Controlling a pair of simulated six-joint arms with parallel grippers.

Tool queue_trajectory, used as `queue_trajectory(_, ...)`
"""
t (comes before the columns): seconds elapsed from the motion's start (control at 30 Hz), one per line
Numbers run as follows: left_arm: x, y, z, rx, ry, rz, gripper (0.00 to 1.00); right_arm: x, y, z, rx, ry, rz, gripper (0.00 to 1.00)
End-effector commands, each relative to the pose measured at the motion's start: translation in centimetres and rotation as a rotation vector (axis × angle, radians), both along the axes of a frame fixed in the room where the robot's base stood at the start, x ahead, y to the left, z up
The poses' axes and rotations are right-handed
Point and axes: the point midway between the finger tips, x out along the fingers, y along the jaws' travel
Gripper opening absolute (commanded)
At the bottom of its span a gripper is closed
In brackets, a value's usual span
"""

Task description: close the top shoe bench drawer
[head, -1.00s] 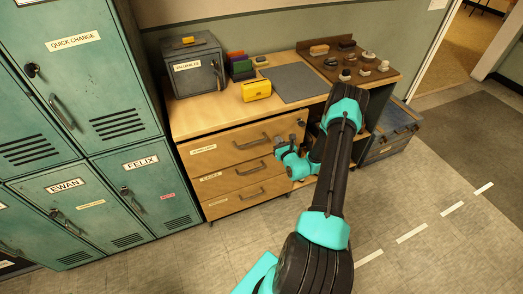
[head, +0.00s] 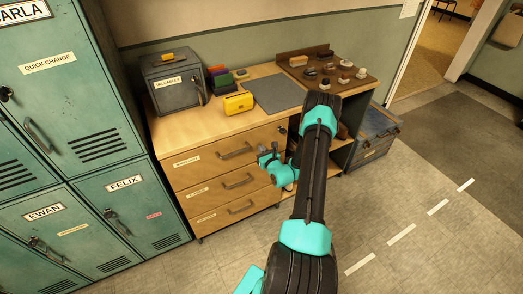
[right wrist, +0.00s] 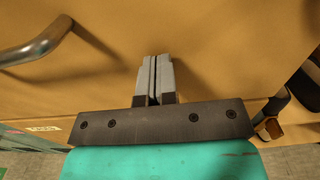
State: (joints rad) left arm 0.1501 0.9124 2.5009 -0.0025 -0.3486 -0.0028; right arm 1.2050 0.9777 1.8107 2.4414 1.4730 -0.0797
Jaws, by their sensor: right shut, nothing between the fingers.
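The shoe bench (head: 215,123) is a wooden unit with three drawers stacked in its left part. The top drawer (head: 212,163) has a bar handle (head: 236,152) and a small label; its front looks level with the fronts below, and I see no gap into it. My right gripper (head: 268,154) is shut and empty, in front of the top drawer's right part, beside the handle. In the right wrist view the shut fingers (right wrist: 154,78) point at a plain wooden front, with a metal handle (right wrist: 38,42) to the left. Contact cannot be told. My left gripper is not in view.
Teal lockers (head: 110,143) stand close on the left. A grey safe box (head: 178,88), a yellow case (head: 239,103) and a grey mat (head: 279,95) are on the bench top, with a brown tray (head: 310,62) behind right. Floor in front is clear.

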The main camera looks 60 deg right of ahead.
Motion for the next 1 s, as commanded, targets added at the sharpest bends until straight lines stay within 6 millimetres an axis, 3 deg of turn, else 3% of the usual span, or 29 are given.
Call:
queue_trajectory(0.17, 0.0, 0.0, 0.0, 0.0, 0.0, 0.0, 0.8, -1.9, 2.0, -0.1, 0.006, 0.001, 0.014, 0.0)
queue_trajectory(0.6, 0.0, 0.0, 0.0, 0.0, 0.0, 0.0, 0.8, -9.0, 6.2, -0.1, 0.007, 0.0, 0.016, 0.0)
queue_trajectory(0.8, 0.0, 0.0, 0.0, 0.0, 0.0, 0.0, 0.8, -10.6, 7.1, -0.1, 0.006, 0.0, 0.018, 0.0)
queue_trajectory(1.0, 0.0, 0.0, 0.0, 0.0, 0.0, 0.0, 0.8, -10.8, 7.3, -0.1, 0.005, -0.001, 0.019, 0.0)
